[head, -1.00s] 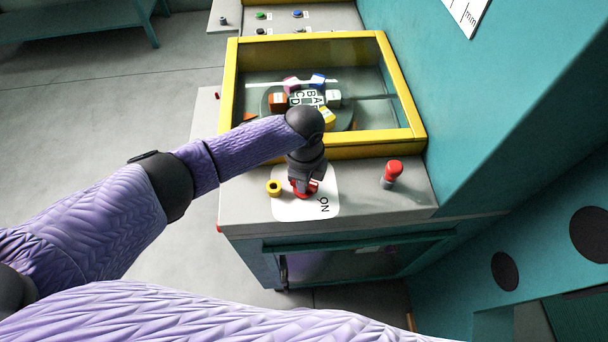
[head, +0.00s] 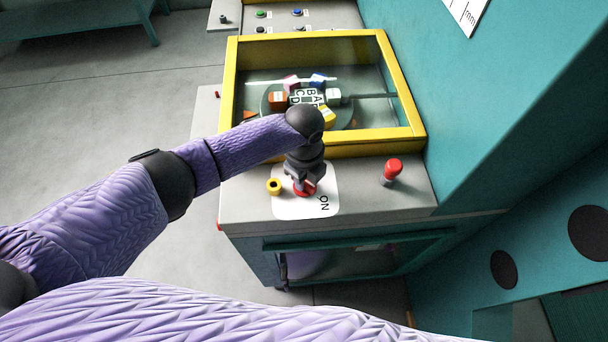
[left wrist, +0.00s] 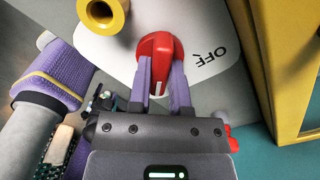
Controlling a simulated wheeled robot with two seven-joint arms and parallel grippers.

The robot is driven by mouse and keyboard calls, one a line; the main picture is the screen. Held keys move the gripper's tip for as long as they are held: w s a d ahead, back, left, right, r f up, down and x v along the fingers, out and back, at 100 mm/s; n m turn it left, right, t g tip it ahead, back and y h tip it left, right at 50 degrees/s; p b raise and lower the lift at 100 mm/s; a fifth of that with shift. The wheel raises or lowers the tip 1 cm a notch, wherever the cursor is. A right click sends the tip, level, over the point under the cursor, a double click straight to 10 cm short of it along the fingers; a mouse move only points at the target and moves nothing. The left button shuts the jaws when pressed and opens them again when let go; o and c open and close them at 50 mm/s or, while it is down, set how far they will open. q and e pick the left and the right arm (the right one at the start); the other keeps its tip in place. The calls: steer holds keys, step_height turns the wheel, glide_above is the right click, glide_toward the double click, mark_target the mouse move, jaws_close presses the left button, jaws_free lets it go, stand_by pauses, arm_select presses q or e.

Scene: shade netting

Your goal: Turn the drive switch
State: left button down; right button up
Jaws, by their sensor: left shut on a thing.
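The drive switch is a red knob (left wrist: 160,50) with a white line on its near end, on a white plate (left wrist: 112,42). The plate reads "OFF" right of the knob in the left wrist view and "ON" (head: 324,202) in the head view. My left gripper (left wrist: 158,84) is shut on the red knob, one purple finger on each side. In the head view the left gripper (head: 304,184) points down at the knob (head: 308,188) and hides part of it. My right gripper is not in view.
A yellow ring-shaped part (head: 274,186) stands left of the knob. A red-topped post (head: 391,172) stands to its right. Behind is a yellow-framed glass box (head: 420,134) with coloured blocks on a round plate. A teal wall (head: 470,120) rises on the right.

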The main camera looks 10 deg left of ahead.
arm_select(q)
steer(key=c, duration=0.6)
jaws_free()
steer(key=shift+o, duration=0.2)
steer(key=shift+r, duration=0.1)
step_height(320, 180, up, 10)
steer(key=p, duration=0.2)
